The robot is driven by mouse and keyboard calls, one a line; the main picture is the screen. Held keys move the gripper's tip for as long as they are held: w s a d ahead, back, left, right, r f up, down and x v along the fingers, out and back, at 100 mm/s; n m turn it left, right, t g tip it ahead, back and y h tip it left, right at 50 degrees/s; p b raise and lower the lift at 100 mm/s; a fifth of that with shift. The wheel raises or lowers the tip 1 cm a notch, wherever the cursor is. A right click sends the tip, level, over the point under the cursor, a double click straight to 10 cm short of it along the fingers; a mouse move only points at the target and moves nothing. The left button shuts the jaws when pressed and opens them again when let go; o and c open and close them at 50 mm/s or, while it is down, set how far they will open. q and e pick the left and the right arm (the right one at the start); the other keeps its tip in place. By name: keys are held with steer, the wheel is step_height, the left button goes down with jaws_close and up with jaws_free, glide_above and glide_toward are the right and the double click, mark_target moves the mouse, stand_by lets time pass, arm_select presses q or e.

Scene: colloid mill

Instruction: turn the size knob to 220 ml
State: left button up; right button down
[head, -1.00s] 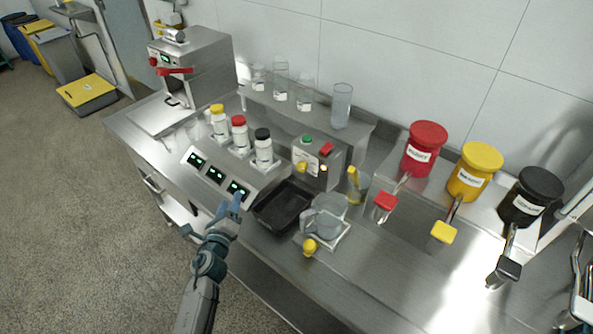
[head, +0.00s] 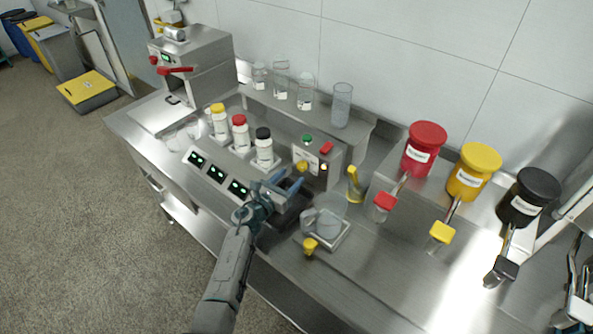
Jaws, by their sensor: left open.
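A steel control box (head: 327,175) stands mid-table against the back ledge. Its front carries a yellow knob (head: 302,166), which I take as the size knob, beside a white label. The label's marks and the knob's setting are too small to read. My left gripper (head: 290,181) is open and empty, just in front of and below the knob. I cannot tell whether a finger touches the box. My right gripper is not in view.
Capped bottles (head: 263,147) stand left of the box, behind a display panel (head: 214,174). Red, yellow and black containers (head: 470,172) stand on the right.

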mark_target(300, 167)
arm_select(q)
steer(key=shift+x, duration=2.2)
steer(key=c, duration=1)
